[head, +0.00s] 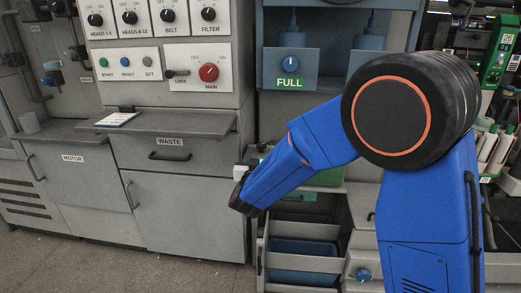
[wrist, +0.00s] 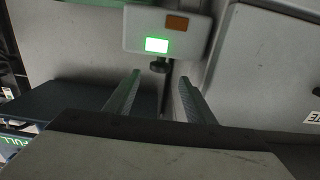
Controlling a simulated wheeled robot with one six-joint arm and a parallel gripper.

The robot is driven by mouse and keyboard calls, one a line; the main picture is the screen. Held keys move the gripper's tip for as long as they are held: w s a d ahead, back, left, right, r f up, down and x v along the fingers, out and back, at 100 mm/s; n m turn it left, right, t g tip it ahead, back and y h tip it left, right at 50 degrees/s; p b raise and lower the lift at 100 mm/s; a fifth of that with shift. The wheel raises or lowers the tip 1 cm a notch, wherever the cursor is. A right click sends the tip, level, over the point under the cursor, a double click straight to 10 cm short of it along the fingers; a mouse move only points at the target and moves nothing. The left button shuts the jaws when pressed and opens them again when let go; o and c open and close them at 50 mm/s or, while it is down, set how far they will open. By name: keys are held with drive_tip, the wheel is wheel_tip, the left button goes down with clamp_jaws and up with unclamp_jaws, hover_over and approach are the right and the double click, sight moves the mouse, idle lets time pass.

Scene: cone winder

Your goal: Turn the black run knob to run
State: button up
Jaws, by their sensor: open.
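In the wrist view a small black knob (wrist: 160,66) sits at the lower edge of a light grey box (wrist: 190,35). The box carries a lit green rectangle (wrist: 157,45) and a dark orange one (wrist: 177,23). I read no "run" label, so I cannot tell for sure that this is the run knob. My gripper (wrist: 160,85) is open, its two fingers pointing toward the box with the knob between their lines. I see nothing held, and cannot tell the exact gap to the knob. In the head view my gripper (head: 238,196) hangs low before the cabinet, its fingers mostly hidden by my arm.
Several black knobs (head: 95,20) line the upper left panel, above a red MAIN knob (head: 208,72). A grey shelf (head: 185,122) juts out above the WASTE drawer (head: 172,150). An open bin drawer (head: 300,248) stands low right of my gripper. The floor at left is clear.

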drive_tip(key=s, duration=0.9)
drive_tip(key=shift+s, duration=0.15)
drive_tip(key=shift+a, duration=0.1)
drive_tip(key=s+d+r+n+g+y, duration=0.1)
drive_tip(key=s+d+r+g+y, duration=0.15)
drive_tip(key=d, duration=0.45)
drive_tip(key=s+d+r+n+g+y, duration=0.1)
drive_tip(key=s+d+r+g+y, duration=0.15)
drive_tip(key=d, duration=0.35)
drive_tip(key=s+d+f+g+h, duration=0.2)
drive_tip(key=s+d+f+g, duration=0.1)
drive_tip(key=s+d, duration=0.9)
drive_tip(key=s+d+f+m+g+h, duration=0.1)
drive_tip(key=s+d+g, duration=0.4)
drive_tip(key=s+d, duration=0.7)
drive_tip(key=s+f+h, duration=0.1)
drive_tip(key=s+f, duration=0.1)
drive_tip(key=s, duration=0.4)
drive_tip(key=shift+m, duration=0.3)
